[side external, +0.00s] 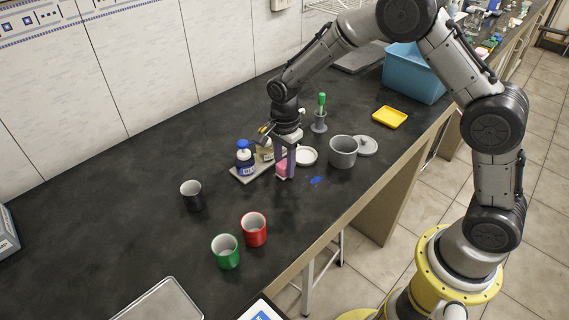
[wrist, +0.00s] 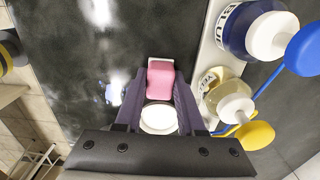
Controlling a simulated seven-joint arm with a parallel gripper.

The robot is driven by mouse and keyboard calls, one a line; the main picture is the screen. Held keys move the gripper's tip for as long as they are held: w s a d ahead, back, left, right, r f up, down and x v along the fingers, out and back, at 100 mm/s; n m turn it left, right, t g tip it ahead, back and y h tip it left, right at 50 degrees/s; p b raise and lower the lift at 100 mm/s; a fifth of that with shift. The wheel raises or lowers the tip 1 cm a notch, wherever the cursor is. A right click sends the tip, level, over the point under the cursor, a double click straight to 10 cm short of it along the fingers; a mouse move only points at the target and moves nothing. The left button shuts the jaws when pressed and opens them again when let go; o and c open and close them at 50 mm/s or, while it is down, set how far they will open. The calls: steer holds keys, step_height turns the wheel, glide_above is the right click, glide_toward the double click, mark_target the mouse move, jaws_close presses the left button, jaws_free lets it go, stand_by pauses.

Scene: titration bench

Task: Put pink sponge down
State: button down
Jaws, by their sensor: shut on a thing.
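The pink sponge (wrist: 160,80) is a pink block with a white end, held between the two finger tips of my gripper (wrist: 158,88) in the wrist view. In the side external view the sponge (side external: 282,167) is partly hidden by a finger of my gripper (side external: 287,165). It is low over the dark bench, beside the bottle tray and the white dish. I cannot tell whether it touches the bench. A blue spill (side external: 316,180) lies on the bench to its right.
A tray (side external: 240,177) holds a blue bottle (side external: 244,157) and a yellow-labelled bottle close by. A white dish (side external: 306,156), grey pot (side external: 343,152) and brush in a holder (side external: 320,118) stand near. Black (side external: 193,195), red (side external: 253,229) and green (side external: 226,251) mugs stand left and in front.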

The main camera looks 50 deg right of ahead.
mark_target(284, 163)
steer(key=shift+f, duration=0.1)
steer(key=c, duration=0.5)
jaws_free()
steer(key=s+d+r+n+t, duration=0.1)
steer(key=s+r+n, duration=0.15)
steer(key=r, duration=0.65)
steer(key=s+d+r+n, duration=0.1)
steer(key=s+r, duration=0.2)
steer(key=r, duration=0.6)
steer(key=shift+s+d+r+n+t, duration=0.65)
steer(key=shift+s+n, duration=1.75)
steer(key=shift+s, duration=1.3)
steer(key=shift+s+d+r+n+t, duration=0.45)
steer(key=shift+s+n+t, duration=0.45)
steer(key=shift+s+n, duration=2.2)
steer(key=shift+s+d+r+n+t, duration=0.6)
steer(key=shift+s+n, duration=1.15)
steer(key=shift+s, duration=2.6)
